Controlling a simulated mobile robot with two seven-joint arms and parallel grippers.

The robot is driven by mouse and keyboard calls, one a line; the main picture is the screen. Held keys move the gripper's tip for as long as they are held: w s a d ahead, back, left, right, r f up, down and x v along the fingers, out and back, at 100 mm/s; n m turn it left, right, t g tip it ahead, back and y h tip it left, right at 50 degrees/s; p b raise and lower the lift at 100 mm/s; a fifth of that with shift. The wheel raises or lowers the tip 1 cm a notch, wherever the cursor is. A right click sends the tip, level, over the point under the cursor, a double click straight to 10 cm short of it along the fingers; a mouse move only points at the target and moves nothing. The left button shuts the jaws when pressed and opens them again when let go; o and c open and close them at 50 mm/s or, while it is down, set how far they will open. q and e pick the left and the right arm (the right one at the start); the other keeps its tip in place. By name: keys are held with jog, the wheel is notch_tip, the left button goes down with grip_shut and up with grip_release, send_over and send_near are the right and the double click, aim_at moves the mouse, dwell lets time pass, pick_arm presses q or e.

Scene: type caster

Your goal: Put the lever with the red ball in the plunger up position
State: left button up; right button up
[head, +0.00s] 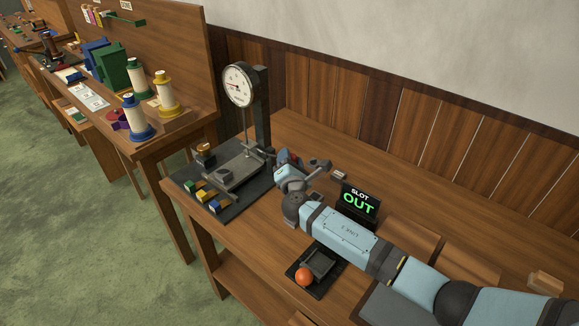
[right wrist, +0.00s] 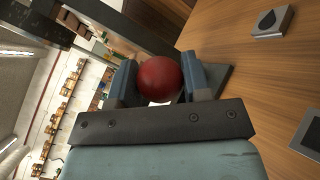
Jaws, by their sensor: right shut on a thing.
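The red ball (right wrist: 160,78) of the lever sits between the two blue-grey fingers of my right gripper (right wrist: 160,68) in the right wrist view. The fingers touch or nearly touch it on both sides, and the gripper is shut on it. The lever's shaft is mostly hidden behind the ball. In the head view my right gripper (head: 288,158) is beside the dial scale's post, and only a speck of red shows there. The plunger itself I cannot make out. My left gripper is not in view.
A dial scale (head: 238,85) on a dark base stands left of my gripper, with small coloured blocks in front. A sign (head: 360,199) reads "SLOT OUT". A black device with an orange ball (head: 304,277) lies at the front. Bare bench (head: 255,232) lies between.

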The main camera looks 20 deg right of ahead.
jog(key=shift+f, duration=0.1)
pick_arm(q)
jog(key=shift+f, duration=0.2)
pick_arm(e)
jog(key=o, duration=1.3)
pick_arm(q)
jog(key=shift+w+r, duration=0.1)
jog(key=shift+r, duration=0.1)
pick_arm(e)
jog(key=shift+s, duration=0.1)
pick_arm(q)
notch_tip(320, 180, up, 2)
jog(key=p, duration=0.2)
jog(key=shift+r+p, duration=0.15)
jog(key=shift+p, duration=0.2)
pick_arm(e)
jog(key=s, duration=0.4)
jog(key=s+a, duration=0.1)
jog(key=s, duration=0.4)
jog(key=s+a+f, duration=0.1)
jog(key=s, duration=0.3)
jog(key=shift+s+a, duration=0.2)
